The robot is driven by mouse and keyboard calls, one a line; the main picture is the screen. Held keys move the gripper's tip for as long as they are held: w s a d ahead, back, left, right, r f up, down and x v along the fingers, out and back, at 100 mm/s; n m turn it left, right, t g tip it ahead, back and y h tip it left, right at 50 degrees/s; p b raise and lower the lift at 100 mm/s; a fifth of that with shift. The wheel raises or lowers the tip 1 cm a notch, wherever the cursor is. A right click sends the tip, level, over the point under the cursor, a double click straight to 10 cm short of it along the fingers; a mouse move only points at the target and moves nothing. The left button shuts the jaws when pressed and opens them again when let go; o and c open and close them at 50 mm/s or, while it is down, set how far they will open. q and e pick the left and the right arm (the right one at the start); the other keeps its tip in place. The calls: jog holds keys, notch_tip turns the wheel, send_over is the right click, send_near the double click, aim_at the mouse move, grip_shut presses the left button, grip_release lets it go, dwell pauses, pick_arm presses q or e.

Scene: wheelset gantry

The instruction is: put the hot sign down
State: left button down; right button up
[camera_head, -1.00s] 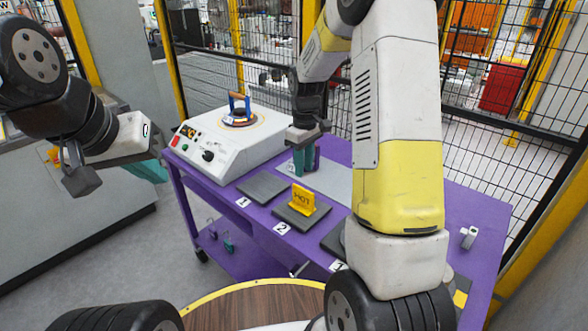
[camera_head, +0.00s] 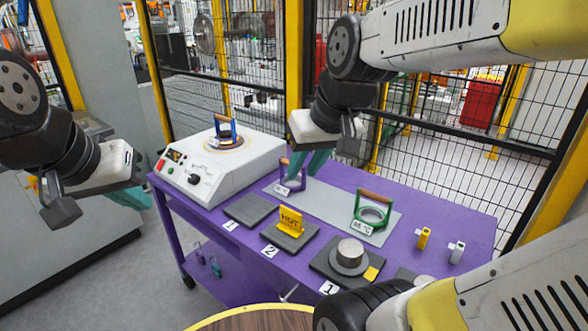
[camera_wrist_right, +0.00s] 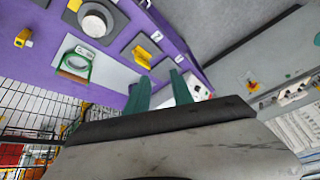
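The yellow hot sign (camera_head: 291,222) stands upright on the dark pad marked 2 (camera_head: 284,243) on the purple table. It also shows in the right wrist view (camera_wrist_right: 142,56), beyond the fingertips and apart from them. My right gripper (camera_head: 305,162) is above the back of the table, with its teal fingers near the purple-handled fixture. In the right wrist view its two fingers (camera_wrist_right: 160,88) are spread with nothing between them. My left gripper (camera_head: 137,197) hangs off the table's left side. Its fingers overlap, so its opening is unclear.
A white heater unit (camera_head: 222,165) carries a blue-handled fixture (camera_head: 225,130). A purple-handled fixture (camera_head: 291,174) and a green-handled one (camera_head: 373,212) stand on a grey plate. A metal cylinder (camera_head: 350,255) sits on the front right pad. The left pad (camera_head: 250,210) is empty. A mesh fence stands behind.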

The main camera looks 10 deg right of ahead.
jog(key=shift+s+a+m+t, duration=0.15)
jog(key=shift+s+m+t, duration=0.1)
jog(key=shift+s, duration=0.7)
jog(key=shift+s+a+m+t, duration=0.1)
jog(key=shift+s+m+t, duration=0.15)
jog(key=shift+s, duration=0.65)
